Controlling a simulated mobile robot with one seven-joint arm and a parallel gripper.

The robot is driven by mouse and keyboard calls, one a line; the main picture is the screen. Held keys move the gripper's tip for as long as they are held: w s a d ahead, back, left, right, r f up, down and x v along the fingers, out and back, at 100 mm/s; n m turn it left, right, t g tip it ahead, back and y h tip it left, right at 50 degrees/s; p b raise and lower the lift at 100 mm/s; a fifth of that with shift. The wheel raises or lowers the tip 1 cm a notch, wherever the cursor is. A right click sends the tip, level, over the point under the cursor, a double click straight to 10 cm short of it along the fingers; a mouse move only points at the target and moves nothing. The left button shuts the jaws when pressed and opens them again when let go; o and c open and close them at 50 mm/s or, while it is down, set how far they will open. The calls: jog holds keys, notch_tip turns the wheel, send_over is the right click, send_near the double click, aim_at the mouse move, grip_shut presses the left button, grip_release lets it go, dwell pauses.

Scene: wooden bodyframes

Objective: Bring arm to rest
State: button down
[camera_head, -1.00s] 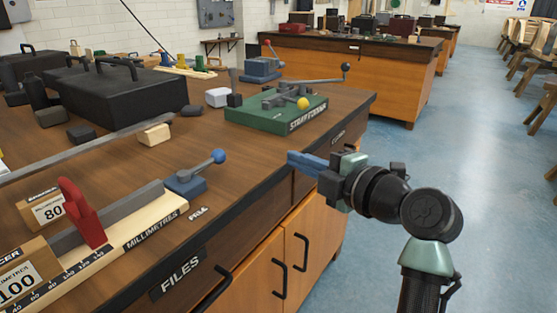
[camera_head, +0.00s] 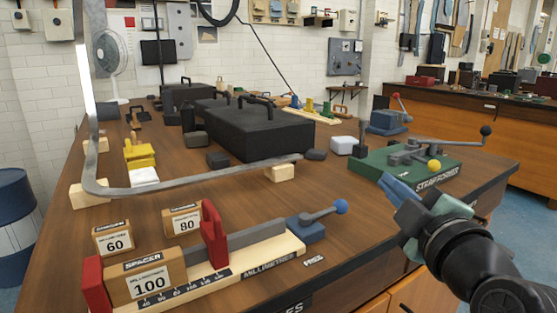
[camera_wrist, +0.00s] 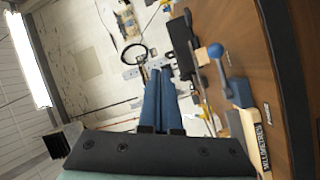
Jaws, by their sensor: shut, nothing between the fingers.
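My gripper (camera_head: 398,190) is at the lower right of the head view, over the front edge of the bench. Its two blue fingers are shut against each other with nothing between them. In the wrist view my gripper (camera_wrist: 160,75) also shows with its fingers together, pointing toward the wall and away from the bench top. The fingers appear clear of the green strap former (camera_head: 425,165), which stands behind them in the picture. My arm comes in from the lower right corner.
The wooden bench (camera_head: 240,180) carries a millimetre gauge (camera_head: 215,262) with a spacer block marked 100 (camera_head: 148,283), a blue-handled press (camera_head: 318,222), a long bent metal strip (camera_head: 200,184) and black toolboxes (camera_head: 258,128). Blue floor (camera_head: 535,211) shows at right.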

jog(key=s+a+r+m+t+h, duration=0.1)
jog(key=s+a+r+m+t, duration=1)
jog(key=s+a+r, duration=0.85)
notch_tip(320, 180, up, 30)
jog(key=w+d+m+g+p, duration=0.1)
jog(key=w+m+p, duration=0.1)
jog(key=p, duration=2.7)
jog(key=shift+d+r+m+g+h, duration=0.15)
jog(key=shift+d+m+g+h, duration=0.15)
jog(key=shift+d+m+g, duration=0.1)
